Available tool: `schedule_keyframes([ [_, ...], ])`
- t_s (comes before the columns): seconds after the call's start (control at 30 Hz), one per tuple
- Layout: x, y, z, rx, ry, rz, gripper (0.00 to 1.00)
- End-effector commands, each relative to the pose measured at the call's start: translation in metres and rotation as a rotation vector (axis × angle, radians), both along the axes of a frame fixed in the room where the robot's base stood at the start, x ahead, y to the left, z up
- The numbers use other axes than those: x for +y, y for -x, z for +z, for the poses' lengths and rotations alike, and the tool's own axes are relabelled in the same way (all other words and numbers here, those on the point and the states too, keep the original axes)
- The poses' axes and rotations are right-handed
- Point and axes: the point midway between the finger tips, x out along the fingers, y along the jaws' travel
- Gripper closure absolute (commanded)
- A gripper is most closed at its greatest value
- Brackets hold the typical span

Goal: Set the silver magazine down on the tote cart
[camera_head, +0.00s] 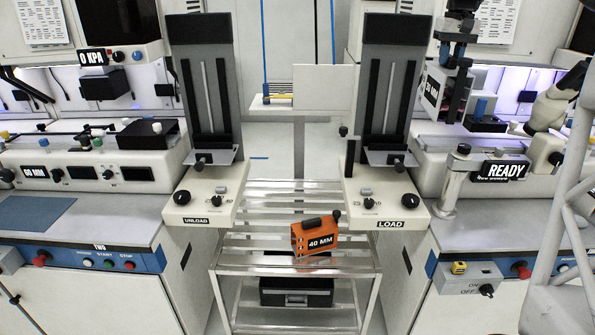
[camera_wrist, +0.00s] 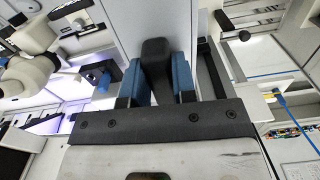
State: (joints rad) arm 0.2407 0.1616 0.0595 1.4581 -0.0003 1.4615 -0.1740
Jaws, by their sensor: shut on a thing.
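The silver magazine (camera_head: 436,90) is a grey box with a "50 MM" label and a black handle. It hangs at the upper right in the head view, in front of the right machine. My gripper (camera_head: 446,50) is above it, its blue fingers shut on the handle. In the wrist view the fingers (camera_wrist: 156,82) clasp the black handle from both sides, with the grey magazine body (camera_wrist: 150,20) beyond. The tote cart (camera_head: 235,262) is a slatted metal cart at the bottom centre, lower and to the left of the magazine.
An orange "40 MM" magazine (camera_head: 316,240) stands on the cart's top, right of centre. A black case (camera_head: 296,292) sits below. UNLOAD (camera_head: 205,200) and LOAD (camera_head: 385,200) stations flank the cart. Bare slats show behind and left of the orange magazine.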

Motion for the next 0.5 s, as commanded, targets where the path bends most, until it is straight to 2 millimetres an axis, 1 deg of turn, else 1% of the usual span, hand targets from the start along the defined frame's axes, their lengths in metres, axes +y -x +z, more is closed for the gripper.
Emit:
schedule_keyframes([
  [0.03,0.015,-0.005,-0.01,0.002,0.0,0.007,1.0],
  [0.1,0.032,-0.012,-0.025,0.001,0.0,0.008,1.0],
  [0.17,0.047,-0.017,-0.038,0.001,0.0,0.008,1.0],
  [0.3,0.083,-0.028,-0.073,0.002,0.0,0.006,1.0],
  [0.37,0.098,-0.031,-0.089,0.002,0.0,0.003,1.0],
  [0.5,0.132,-0.038,-0.126,0.003,0.0,-0.002,1.0],
])
